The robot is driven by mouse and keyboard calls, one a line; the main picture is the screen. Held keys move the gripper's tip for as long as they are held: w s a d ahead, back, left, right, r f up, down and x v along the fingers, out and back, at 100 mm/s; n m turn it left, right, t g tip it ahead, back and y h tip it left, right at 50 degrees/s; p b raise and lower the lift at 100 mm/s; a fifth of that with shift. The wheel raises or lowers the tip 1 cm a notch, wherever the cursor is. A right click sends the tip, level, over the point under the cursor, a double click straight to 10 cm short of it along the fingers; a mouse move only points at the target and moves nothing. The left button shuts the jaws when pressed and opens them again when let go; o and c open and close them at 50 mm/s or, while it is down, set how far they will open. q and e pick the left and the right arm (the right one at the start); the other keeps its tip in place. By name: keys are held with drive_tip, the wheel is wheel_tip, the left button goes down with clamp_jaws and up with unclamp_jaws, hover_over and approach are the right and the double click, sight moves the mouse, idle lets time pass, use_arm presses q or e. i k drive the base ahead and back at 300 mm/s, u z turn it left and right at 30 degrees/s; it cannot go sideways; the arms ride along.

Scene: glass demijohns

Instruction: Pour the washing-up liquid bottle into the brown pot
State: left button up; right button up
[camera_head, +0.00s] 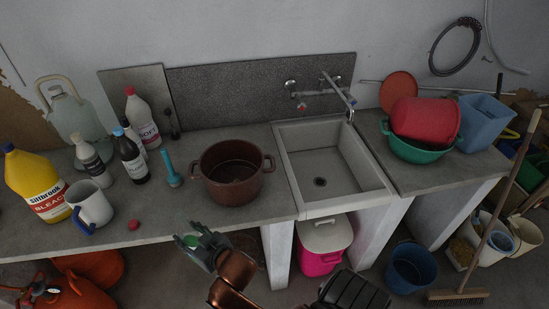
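The brown pot (222,189) stands open and upright on the counter, left of the sink, with a handle on each side. Several bottles stand upright left of it: a white one with a pink cap and a "SOFT" label (140,114), a dark one with a pale label (132,160), a pale grey one (91,162), and one mostly hidden behind the dark bottle. I cannot tell which holds washing-up liquid. My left gripper (190,240) is low in front of the counter edge, apart from pot and bottles; a small green patch shows at its fingers. My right gripper is not visible.
A yellow bleach bottle (37,185), white mug (91,205), glass demijohn (72,112) and blue brush-like tool (172,172) share the left counter. The sink (335,165) is empty. Red and green basins (420,150) stand right. The counter front is mostly bare.

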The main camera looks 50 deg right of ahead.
sight(232, 170)
drive_tip(key=z, duration=1.3)
